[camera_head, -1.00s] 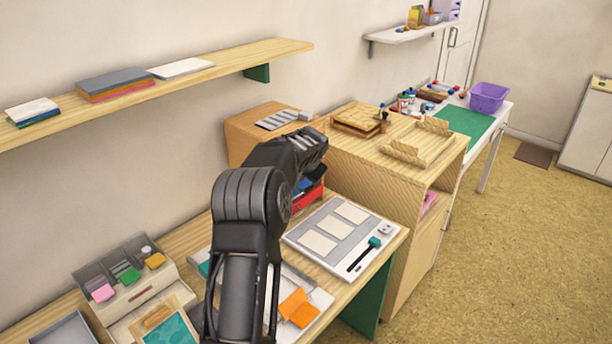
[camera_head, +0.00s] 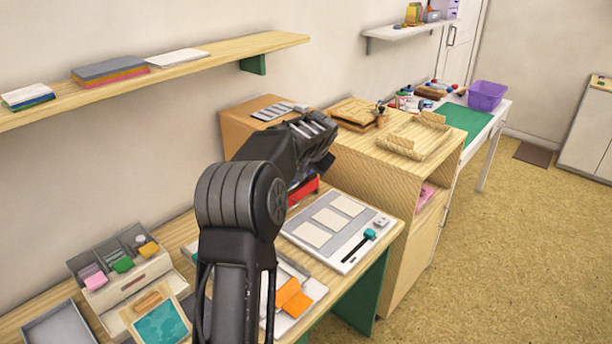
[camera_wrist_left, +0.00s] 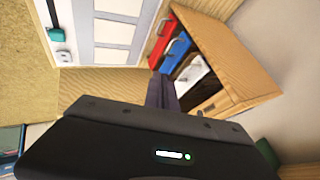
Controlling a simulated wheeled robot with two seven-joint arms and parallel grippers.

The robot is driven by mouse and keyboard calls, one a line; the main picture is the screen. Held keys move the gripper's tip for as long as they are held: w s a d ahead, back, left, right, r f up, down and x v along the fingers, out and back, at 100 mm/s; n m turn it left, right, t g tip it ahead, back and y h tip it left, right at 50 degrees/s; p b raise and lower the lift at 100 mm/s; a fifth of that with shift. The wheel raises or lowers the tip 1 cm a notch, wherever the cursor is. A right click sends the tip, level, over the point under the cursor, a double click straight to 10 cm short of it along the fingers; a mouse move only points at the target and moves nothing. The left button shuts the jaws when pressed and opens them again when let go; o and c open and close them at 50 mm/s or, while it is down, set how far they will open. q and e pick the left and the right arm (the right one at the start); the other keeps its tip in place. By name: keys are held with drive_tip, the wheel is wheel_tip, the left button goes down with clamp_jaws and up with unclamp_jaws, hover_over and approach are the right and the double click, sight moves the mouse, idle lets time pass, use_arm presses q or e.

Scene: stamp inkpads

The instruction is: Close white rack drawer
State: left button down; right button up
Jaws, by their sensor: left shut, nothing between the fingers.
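A pale white rack (camera_head: 126,283) stands at the left of the wooden desk. Its front has a small reddish handle, and pink, green and orange pads show in its top compartments. I cannot tell how far its drawer stands out. My left gripper (camera_head: 322,160) is far to the right of the rack, above the desk's back and in front of a wooden box; its fingertips are hard to make out there. In the left wrist view its dark fingers (camera_wrist_left: 161,92) are together and empty, pointing toward the box (camera_wrist_left: 232,62) with red and blue items. My right gripper is out of view.
A wooden board with a teal sheet (camera_head: 162,325) lies in front of the rack, and a grey tray (camera_head: 60,328) is to its left. An orange item (camera_head: 291,298) and a white panel (camera_head: 335,232) lie to the right. A shelf (camera_head: 150,84) hangs above.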

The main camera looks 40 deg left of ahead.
use_arm(q)
drive_tip(key=v, duration=0.5)
drive_tip(key=shift+d+b, duration=0.1)
drive_tip(key=shift+b, duration=0.3)
drive_tip(key=w+d+f+t+h, duration=0.3)
drive_tip(key=w+d+f, duration=0.3)
drive_tip(key=d+f, duration=0.5)
drive_tip(key=s+d+f+g+h, duration=0.15)
drive_tip(key=s+d+f, duration=0.25)
drive_tip(key=d+f, duration=0.55)
drive_tip(key=s+d+f+h, duration=0.3)
drive_tip(key=d+f, duration=0.6)
drive_tip(key=d, duration=0.2)
drive_tip(key=s+d+f+g+h, duration=0.1)
drive_tip(key=s+d+f, duration=0.3)
drive_tip(key=s, duration=0.6)
drive_tip(key=s+d+f+g, duration=0.3)
drive_tip(key=s+d+f, duration=0.2)
drive_tip(key=s+d, duration=0.3)
drive_tip(key=s+d+f+g+h, duration=0.1)
drive_tip(key=s+d+f, duration=0.4)
drive_tip(key=s, duration=0.7)
drive_tip(key=shift+s+d+g+h, duration=0.35)
drive_tip(key=shift+d+g, duration=0.1)
